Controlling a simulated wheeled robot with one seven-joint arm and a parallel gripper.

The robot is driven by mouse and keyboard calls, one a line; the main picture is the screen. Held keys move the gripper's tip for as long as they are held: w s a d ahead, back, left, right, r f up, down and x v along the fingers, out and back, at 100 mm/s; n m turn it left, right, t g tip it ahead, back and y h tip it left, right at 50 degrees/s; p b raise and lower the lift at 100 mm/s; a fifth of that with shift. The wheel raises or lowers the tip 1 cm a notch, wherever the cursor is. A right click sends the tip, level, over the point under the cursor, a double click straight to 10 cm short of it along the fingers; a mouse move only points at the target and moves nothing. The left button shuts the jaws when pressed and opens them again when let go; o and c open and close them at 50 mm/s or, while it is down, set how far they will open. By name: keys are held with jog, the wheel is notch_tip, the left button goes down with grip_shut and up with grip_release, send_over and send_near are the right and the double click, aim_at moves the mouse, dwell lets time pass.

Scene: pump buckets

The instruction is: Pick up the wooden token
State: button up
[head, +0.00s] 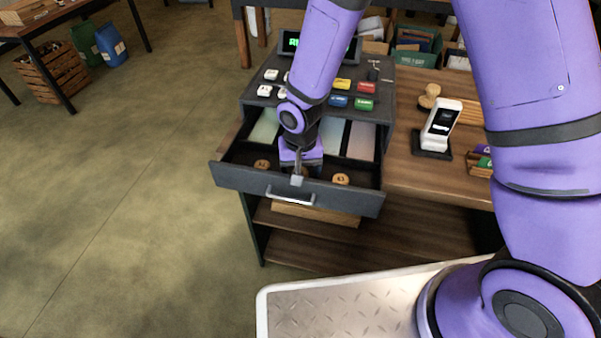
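Two round wooden tokens show in the open cash drawer (236,178) in the head view. One wooden token (262,164) lies left of my gripper and the other wooden token (341,179) lies right of it, each with a small mark on top. My gripper (298,177) points down into the front part of the drawer, between these two tokens. Its fingers are small and partly hidden by its own body, so I cannot tell whether it is open or shut. Whatever lies right beneath it is hidden.
The drawer's front panel and handle (291,198) stand close in front of my gripper. Behind are the register keys (364,88) and pale note compartments (361,141). A card reader (438,127) and a wooden stamp (429,96) stand on the counter at right.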

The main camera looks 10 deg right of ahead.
jog(key=c, duration=1)
jog(key=shift+r, duration=0.15)
